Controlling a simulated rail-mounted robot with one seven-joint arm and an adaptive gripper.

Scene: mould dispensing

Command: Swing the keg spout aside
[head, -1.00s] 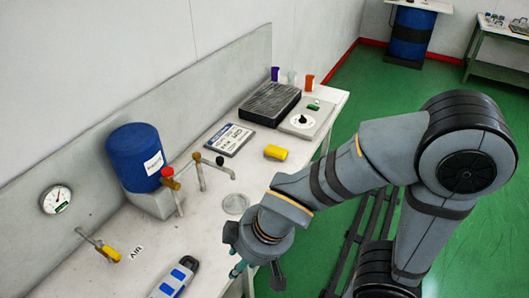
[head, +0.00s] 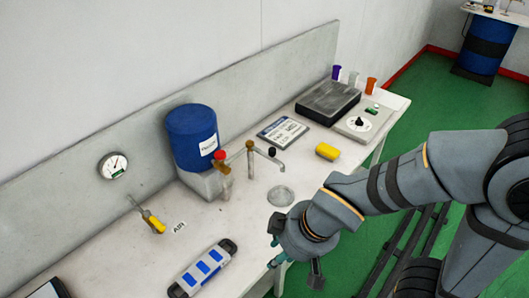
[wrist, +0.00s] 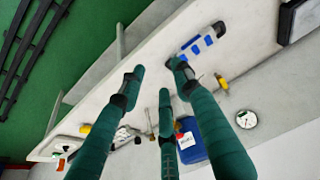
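The blue keg (head: 190,135) stands on a grey block at the back of the bench. Just right, a brass post (head: 250,155) carries a thin pipe (head: 265,154) reaching right to a downturned end, beside a black knob (head: 272,151). My gripper (head: 277,254) is at the bench's front edge, apart from the taps. In the wrist view my gripper (wrist: 160,80) has its three green fingers spread, holding nothing. The keg (wrist: 192,142) shows beyond them; the fingers partly hide the taps.
A blue-and-white device (head: 203,268) lies at the front, a yellow-handled valve (head: 153,221) and gauge (head: 113,165) at left. A yellow block (head: 327,151), sign (head: 283,132) and black-topped scale (head: 328,101) stand to the right.

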